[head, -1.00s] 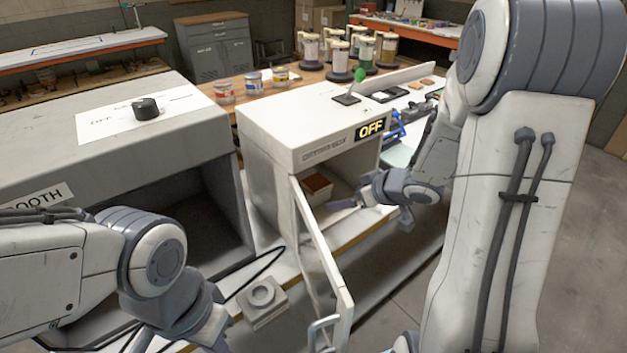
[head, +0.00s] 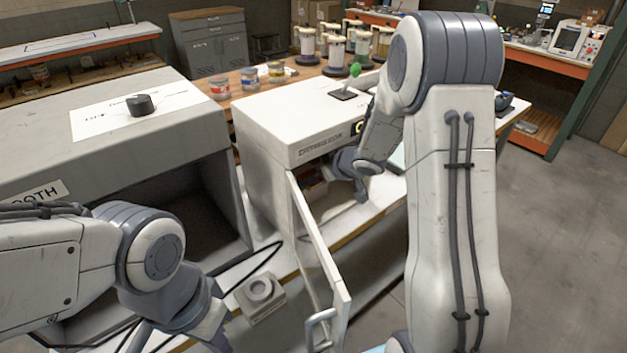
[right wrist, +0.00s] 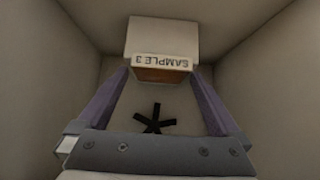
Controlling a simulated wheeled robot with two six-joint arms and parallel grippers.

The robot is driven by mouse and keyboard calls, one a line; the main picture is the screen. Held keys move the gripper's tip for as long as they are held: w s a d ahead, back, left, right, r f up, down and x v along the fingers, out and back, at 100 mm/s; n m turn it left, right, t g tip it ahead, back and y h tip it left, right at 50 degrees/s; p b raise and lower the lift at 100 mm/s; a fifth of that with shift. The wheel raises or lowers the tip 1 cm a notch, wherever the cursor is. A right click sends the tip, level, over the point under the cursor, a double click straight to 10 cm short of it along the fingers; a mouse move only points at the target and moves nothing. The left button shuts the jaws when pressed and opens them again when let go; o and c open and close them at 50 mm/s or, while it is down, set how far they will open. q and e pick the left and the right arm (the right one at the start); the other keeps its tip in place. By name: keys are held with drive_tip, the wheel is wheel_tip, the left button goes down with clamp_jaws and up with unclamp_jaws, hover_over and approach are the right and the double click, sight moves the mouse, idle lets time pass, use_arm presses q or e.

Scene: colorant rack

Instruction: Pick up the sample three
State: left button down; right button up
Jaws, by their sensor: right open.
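Sample three is a pale block with a brown front face and a "SAMPLE 3" label that reads upside down in the right wrist view (right wrist: 160,38). It is inside the white box (head: 270,120). My right gripper (right wrist: 160,75) is open, with its two purple fingers spread either side of the block's near end. I cannot tell whether they touch it. In the head view my right arm reaches into the box opening, and the block cannot be made out. My left gripper (head: 212,338) is low at the bottom edge, its fingertips largely out of view.
The box door (head: 318,255) stands open towards me. Box walls surround the right gripper closely; a black star-shaped mark (right wrist: 154,119) is on a pale surface there. A grey booth (head: 110,150) stands left. A small square fixture (head: 260,298) sits before the box.

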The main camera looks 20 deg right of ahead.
drive_tip(key=c, duration=1.2)
drive_tip(key=shift+r, duration=0.1)
